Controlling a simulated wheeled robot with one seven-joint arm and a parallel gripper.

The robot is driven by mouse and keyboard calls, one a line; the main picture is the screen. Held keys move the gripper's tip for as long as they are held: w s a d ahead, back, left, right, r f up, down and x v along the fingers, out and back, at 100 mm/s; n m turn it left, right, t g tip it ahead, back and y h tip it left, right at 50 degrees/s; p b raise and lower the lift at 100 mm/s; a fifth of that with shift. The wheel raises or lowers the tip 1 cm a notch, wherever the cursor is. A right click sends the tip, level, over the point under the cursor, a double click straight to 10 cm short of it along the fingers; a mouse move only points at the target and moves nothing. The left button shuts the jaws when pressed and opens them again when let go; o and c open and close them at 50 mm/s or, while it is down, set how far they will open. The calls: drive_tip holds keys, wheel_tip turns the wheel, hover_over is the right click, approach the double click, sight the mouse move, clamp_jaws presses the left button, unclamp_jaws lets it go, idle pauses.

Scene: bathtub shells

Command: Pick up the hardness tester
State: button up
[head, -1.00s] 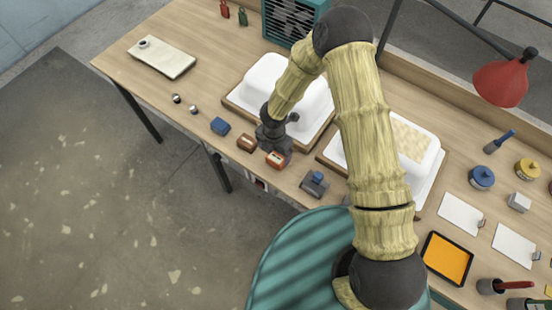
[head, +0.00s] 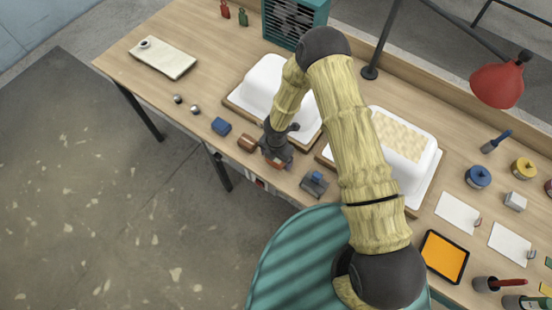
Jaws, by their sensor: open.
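My gripper (head: 277,157) is open and points down over a small orange-red block-like item (head: 273,163) near the table's front edge. It hides most of that item, and I cannot tell whether the fingers touch it or stand just above it. A grey device with a blue top (head: 315,182) lies to the right of my gripper. I cannot tell from its shape which of these small items is the hardness tester.
Two white tub shells (head: 264,75) (head: 432,152) stand behind on boards. A red lamp (head: 497,86) hangs at the right.

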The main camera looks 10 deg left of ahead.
drive_tip(key=c, duration=1.2)
drive_tip(key=shift+r, duration=0.1)
wheel_tip(320, 180, up, 10)
drive_tip(key=shift+f+b, duration=0.1)
drive_tip(key=shift+b, duration=0.7)
drive_tip(key=o, duration=0.4)
drive_tip(key=shift+c, duration=0.8)
drive_tip(key=shift+a, duration=0.1)
